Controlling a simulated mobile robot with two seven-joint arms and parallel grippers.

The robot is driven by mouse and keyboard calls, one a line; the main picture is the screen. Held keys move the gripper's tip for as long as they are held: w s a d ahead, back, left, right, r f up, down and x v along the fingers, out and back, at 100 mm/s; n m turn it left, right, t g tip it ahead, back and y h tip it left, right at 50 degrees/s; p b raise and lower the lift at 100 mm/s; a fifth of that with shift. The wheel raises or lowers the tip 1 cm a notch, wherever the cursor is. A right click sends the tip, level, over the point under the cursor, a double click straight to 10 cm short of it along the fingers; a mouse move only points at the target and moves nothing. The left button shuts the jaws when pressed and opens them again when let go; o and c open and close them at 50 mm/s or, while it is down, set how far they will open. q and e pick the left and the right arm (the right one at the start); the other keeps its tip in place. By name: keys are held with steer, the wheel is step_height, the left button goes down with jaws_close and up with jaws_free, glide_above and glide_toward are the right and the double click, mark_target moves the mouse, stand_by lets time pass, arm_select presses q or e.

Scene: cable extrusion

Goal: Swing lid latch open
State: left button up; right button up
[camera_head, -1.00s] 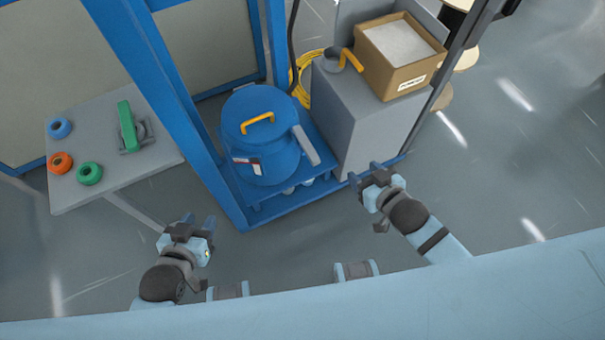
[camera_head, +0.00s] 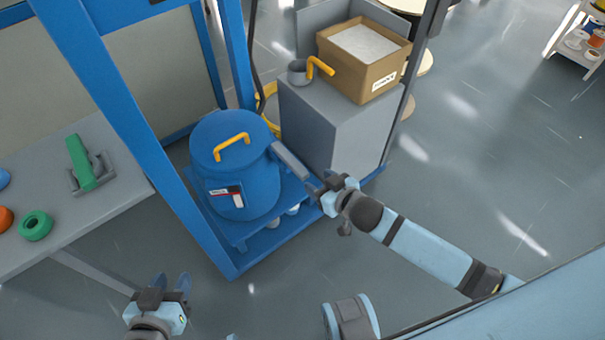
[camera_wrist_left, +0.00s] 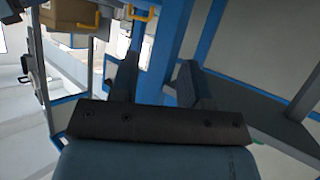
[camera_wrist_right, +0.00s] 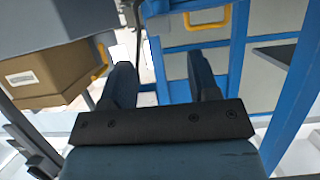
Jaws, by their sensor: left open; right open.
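The blue drum (camera_head: 232,180) stands on a blue platform, its lid closed with a yellow handle (camera_head: 232,146) on top. The grey lid latch (camera_head: 290,160) is a bar at the drum's right side, slanting down to the right. My right gripper (camera_head: 317,184) is open beside the latch's lower end; I cannot tell whether they touch. Its open fingers also show in the right wrist view (camera_wrist_right: 160,82), with nothing between them. My left gripper (camera_head: 171,284) is open and empty, low in front of the platform, away from the drum.
A grey cabinet (camera_head: 335,125) stands right of the drum, carrying a cardboard box (camera_head: 362,72) and a grey scoop with a yellow handle (camera_head: 297,72). Blue frame posts (camera_head: 105,90) rise at left. A grey table (camera_head: 100,215) holds a green tool and coloured rings.

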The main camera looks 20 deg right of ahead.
mark_target(303, 172)
steer(key=b+x, duration=0.1)
steer(key=x, duration=0.7)
steer(key=shift+s, duration=0.1)
steer(key=shift+c, duration=0.4)
jaws_close()
